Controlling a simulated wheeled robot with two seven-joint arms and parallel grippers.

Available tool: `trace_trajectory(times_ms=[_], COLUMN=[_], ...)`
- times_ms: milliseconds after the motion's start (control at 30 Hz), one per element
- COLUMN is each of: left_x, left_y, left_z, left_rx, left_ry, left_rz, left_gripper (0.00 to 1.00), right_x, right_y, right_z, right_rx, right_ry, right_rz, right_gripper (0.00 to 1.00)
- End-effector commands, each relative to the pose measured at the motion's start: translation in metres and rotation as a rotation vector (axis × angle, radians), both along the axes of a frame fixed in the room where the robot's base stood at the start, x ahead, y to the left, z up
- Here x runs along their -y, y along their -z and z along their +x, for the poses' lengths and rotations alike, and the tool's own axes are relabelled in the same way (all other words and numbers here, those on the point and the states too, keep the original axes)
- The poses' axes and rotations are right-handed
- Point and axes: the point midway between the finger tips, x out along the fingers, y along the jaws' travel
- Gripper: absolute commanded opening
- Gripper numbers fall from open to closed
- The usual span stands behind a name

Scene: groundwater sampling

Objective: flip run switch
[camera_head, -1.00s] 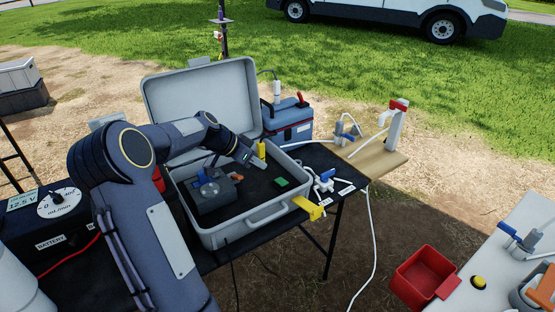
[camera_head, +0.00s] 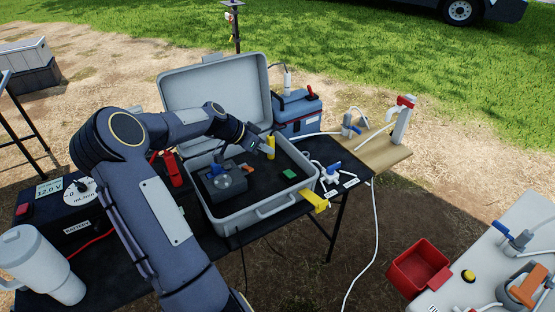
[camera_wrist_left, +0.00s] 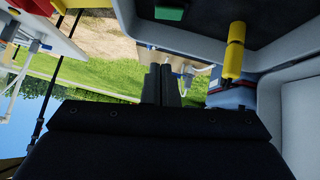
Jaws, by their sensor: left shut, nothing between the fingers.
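A dark control box (camera_head: 222,187) with a blue part on top and a round knob sits in the left of the open grey case (camera_head: 262,218). I cannot tell which part is the run switch. My left gripper (camera_head: 267,149) is shut and empty above the back of the case, close to a yellow cylinder (camera_head: 270,152). In the left wrist view the shut fingers (camera_wrist_left: 166,84) point past the yellow cylinder (camera_wrist_left: 233,52), with no contact clear. My right gripper is not in view.
A green block (camera_head: 290,174) lies in the case. The raised lid (camera_head: 225,95) stands behind my forearm. A battery box (camera_head: 62,205) and a white tumbler (camera_head: 42,262) are at left. A blue-grey unit (camera_head: 297,112) stands behind the case; a red bin (camera_head: 418,268) is at right.

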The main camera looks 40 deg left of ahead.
Motion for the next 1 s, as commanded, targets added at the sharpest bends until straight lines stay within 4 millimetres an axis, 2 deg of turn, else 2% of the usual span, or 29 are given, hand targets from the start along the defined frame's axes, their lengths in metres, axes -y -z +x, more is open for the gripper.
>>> trace_trajectory(times_ms=[467, 700, 1000], left_x=[0.033, 0.036, 0.037], left_y=[0.065, 0.096, 0.104], left_z=[0.061, 0.057, 0.057], left_rx=[-0.001, -0.002, -0.001], left_ry=[0.005, -0.001, -0.001], left_rz=[-0.003, -0.002, 0.001], left_gripper=[0.0, 0.0, 0.0], right_x=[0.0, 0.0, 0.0], right_y=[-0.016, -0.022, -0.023], right_z=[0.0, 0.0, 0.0], right_rx=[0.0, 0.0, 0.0], right_ry=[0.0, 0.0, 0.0], right_rz=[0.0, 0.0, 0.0], right_gripper=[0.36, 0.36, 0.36])
